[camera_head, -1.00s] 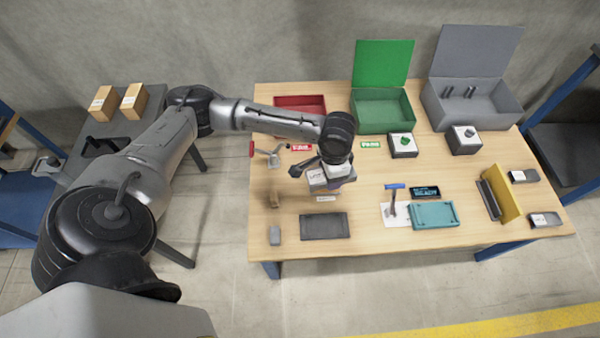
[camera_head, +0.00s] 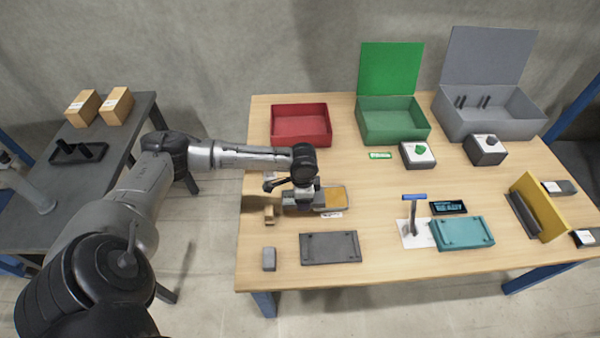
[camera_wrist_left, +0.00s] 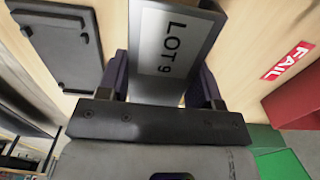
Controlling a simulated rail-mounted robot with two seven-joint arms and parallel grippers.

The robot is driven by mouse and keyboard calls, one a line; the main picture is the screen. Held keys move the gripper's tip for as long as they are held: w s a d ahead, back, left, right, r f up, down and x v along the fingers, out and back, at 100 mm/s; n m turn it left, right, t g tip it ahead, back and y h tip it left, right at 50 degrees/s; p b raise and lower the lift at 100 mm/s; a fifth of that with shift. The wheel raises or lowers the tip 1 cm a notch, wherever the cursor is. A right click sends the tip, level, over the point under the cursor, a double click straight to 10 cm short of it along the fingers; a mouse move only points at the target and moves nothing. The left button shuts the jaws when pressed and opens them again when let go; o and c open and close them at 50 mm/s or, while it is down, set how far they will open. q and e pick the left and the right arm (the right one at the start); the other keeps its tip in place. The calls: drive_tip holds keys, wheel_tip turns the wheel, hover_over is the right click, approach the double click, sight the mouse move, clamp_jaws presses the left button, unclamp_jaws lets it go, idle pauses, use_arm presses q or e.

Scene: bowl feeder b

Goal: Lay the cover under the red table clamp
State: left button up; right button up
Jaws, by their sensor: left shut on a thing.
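My left gripper (camera_head: 303,190) is shut on a grey flat part (camera_wrist_left: 172,50) with a white "LOT 9" label, which looks like the cover. In the wrist view this part sits between both fingers and runs away from the palm. In the head view the gripper is low over the table's left half, at a grey piece with an orange top (camera_head: 333,197). Whether the held part touches that piece cannot be told. The red table clamp is not clearly visible; my forearm covers its area. My right gripper is not in view.
A dark plate with corner knobs (camera_head: 330,247) lies in front of the gripper. Small blocks (camera_head: 269,258) lie to its left. A red bin (camera_head: 301,124) and green bin (camera_head: 392,117) stand behind. A teal tray (camera_head: 463,233) and a blue-topped stand (camera_head: 413,215) are to the right.

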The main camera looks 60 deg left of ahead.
use_arm(q)
drive_tip(key=w+a+b, duration=0.1)
drive_tip(key=w+a, duration=0.1)
drive_tip(key=a, duration=0.2)
drive_tip(key=w+a+b, duration=0.2)
drive_tip(key=a, duration=0.2)
drive_tip(key=w+a+b, duration=0.2)
drive_tip(key=w+a, duration=0.1)
drive_tip(key=a, duration=0.1)
drive_tip(key=shift+a, duration=0.4)
drive_tip(key=shift+w+a+b, duration=0.1)
drive_tip(key=shift+a+b, duration=0.2)
drive_tip(key=shift+w+a+f+b, duration=0.1)
drive_tip(key=shift+w+a+b, duration=0.05)
drive_tip(key=shift+a+b, duration=0.2)
wheel_tip(320, 180, down, 3)
drive_tip(key=shift+f+b, duration=0.1)
drive_tip(key=shift+b, duration=1.15)
drive_tip(key=shift+f+p, duration=0.55)
drive_tip(key=shift+f, duration=0.05)
drive_tip(key=o, duration=1.1)
